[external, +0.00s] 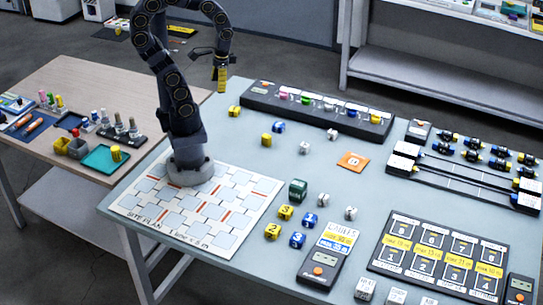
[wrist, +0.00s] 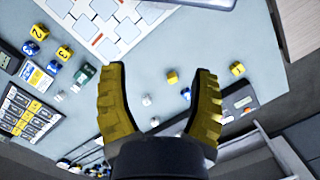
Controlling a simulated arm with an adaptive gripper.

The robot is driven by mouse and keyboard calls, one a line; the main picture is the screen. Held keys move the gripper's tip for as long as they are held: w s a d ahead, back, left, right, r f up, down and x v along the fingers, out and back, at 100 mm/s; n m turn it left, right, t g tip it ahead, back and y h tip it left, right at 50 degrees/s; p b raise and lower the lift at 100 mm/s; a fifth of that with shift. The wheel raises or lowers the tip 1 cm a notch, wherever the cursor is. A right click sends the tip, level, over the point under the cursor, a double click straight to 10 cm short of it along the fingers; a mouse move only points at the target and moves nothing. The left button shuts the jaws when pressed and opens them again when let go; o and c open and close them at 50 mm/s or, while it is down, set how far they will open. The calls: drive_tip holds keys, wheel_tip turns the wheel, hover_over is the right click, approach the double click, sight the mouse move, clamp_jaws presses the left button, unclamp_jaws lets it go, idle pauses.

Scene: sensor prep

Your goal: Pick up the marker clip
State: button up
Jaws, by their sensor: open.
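My gripper (external: 221,78) hangs in the air above the far left edge of the blue-grey table, apart from everything on it. In the wrist view my gripper (wrist: 160,75) has its two yellow fingers spread wide with nothing held. I cannot tell which small piece is the marker clip. Candidates include a yellow piece (external: 234,111), another yellow piece (external: 266,140), a blue piece (external: 278,127) and a white piece (external: 332,134). A long black rack (external: 255,102) holds several coloured pieces. Between the fingers in the wrist view lie a yellow piece (wrist: 172,76) and a blue piece (wrist: 185,93).
A site plan sheet (external: 150,208) lies around my arm's base. An orange card (external: 352,161) lies mid-table. Numbered cubes, a dark meter (external: 319,270) and a black card panel (external: 376,265) occupy the front. Black rails (external: 450,178) stand right. A wooden side table (external: 95,75) stands left.

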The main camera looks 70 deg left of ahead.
drive_tip(key=m+t, duration=0.2)
drive_tip(key=m, duration=0.8)
hover_over(305, 145)
drive_tip(key=f, duration=2.3)
drive_tip(key=shift+s+a, duration=0.15)
drive_tip(key=shift+s, duration=0.2)
drive_tip(key=f, duration=0.8)
drive_tip(key=shift+w+f, duration=0.1)
drive_tip(key=shift+w, duration=0.2)
drive_tip(key=c, duration=1)
